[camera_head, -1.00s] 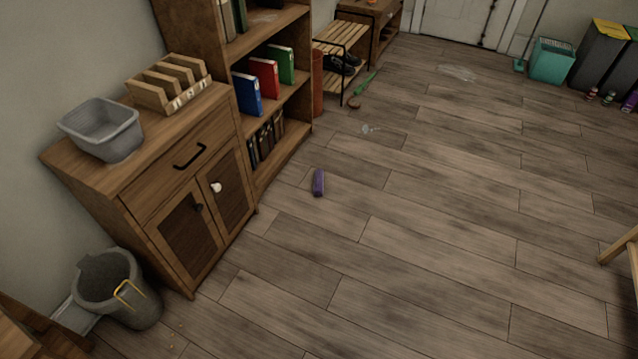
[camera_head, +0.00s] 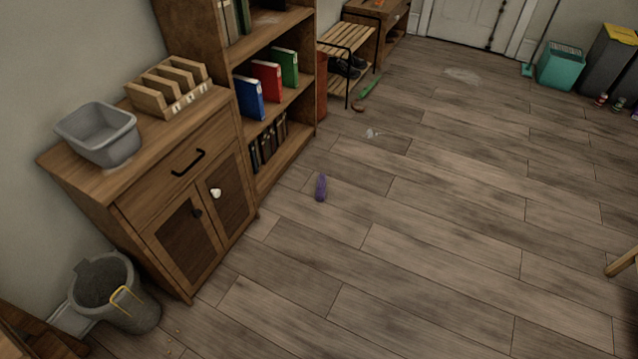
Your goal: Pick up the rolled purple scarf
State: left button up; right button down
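The rolled purple scarf (camera_head: 321,188) lies on the wooden floor near the middle of the head view. It is a short, narrow roll, pointing roughly away from me. It lies to the right of the bookshelf's foot, apart from it, with bare floor around it. Neither of my grippers shows in the head view.
A wooden cabinet (camera_head: 160,205) with a grey basin (camera_head: 98,135) stands at left, beside a bookshelf (camera_head: 285,165). A grey bin (camera_head: 118,295) stands at lower left. A shoe rack (camera_head: 347,52) is behind. A wooden leg (camera_head: 622,262) shows at right. The floor's middle is clear.

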aim_at(321, 182)
jog(key=i+l+u, duration=0.25)
jog(key=i+l, duration=0.35)
jog(key=i, duration=0.2)
jog(key=i+l+u, duration=0.25)
jog(key=i+l, duration=0.5)
